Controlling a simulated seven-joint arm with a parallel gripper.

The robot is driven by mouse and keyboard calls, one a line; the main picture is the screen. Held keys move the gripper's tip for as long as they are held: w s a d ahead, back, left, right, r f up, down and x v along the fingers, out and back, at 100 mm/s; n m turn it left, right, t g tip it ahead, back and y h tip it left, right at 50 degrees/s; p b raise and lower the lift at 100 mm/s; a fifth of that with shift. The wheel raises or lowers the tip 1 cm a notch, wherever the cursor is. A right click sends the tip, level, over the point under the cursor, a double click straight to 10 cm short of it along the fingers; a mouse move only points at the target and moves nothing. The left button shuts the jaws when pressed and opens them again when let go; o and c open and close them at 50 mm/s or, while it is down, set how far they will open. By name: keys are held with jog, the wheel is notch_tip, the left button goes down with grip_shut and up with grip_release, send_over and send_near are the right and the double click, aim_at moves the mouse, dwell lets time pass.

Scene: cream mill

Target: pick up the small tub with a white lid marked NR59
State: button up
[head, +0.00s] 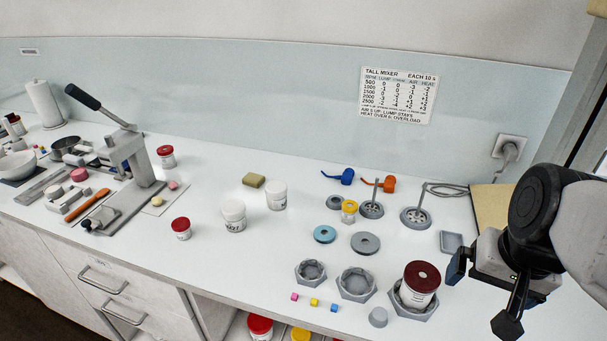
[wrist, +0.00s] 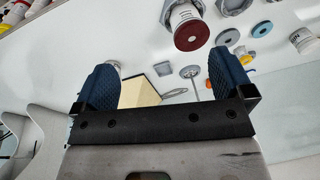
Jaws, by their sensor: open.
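Two small tubs with white lids stand upright on the counter in the head view: a nearer one (head: 234,216) with dark print on its side, and one (head: 276,196) just behind and to the right. The print is too small to read surely, so I cannot tell which is NR59. A white tub (wrist: 302,41) shows at the right edge of the wrist view, its mark unreadable. My gripper (head: 482,293) is open and empty at the right of the head view, far from both tubs. Its two dark blue fingers also show in the wrist view (wrist: 163,75).
A dark-red-lidded tub (head: 420,278) sits in a grey hexagonal holder close to my gripper. Empty holders (head: 357,284), discs (head: 365,243) and small coloured cubes (head: 314,302) lie between. A press (head: 128,175) stands left. Bare counter surrounds the white tubs' front.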

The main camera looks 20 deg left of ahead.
jog(key=w+a+f+m+g+y, duration=0.15)
jog(key=w+a+m+y, duration=0.25)
jog(key=w+a, duration=0.55)
jog(key=w+a+f+m+g+y, duration=0.15)
jog(key=w+a+m+y, duration=0.25)
jog(key=w+a, duration=0.55)
jog(key=m+t+y, duration=0.3)
jog(key=m+y, duration=0.1)
jog(key=m, duration=0.6)
send_near(286, 191)
jog(key=x, duration=0.4)
jog(key=shift+s+a, duration=0.15)
jog(key=shift+a, duration=0.25)
jog(key=shift+w+a+f+m, duration=0.25)
jog(key=shift+a+m, duration=0.05)
jog(key=shift+m, duration=0.1)
jog(key=shift+x, duration=1.35)
jog(key=shift+a, duration=0.1)
jog(key=shift+x, duration=2.45)
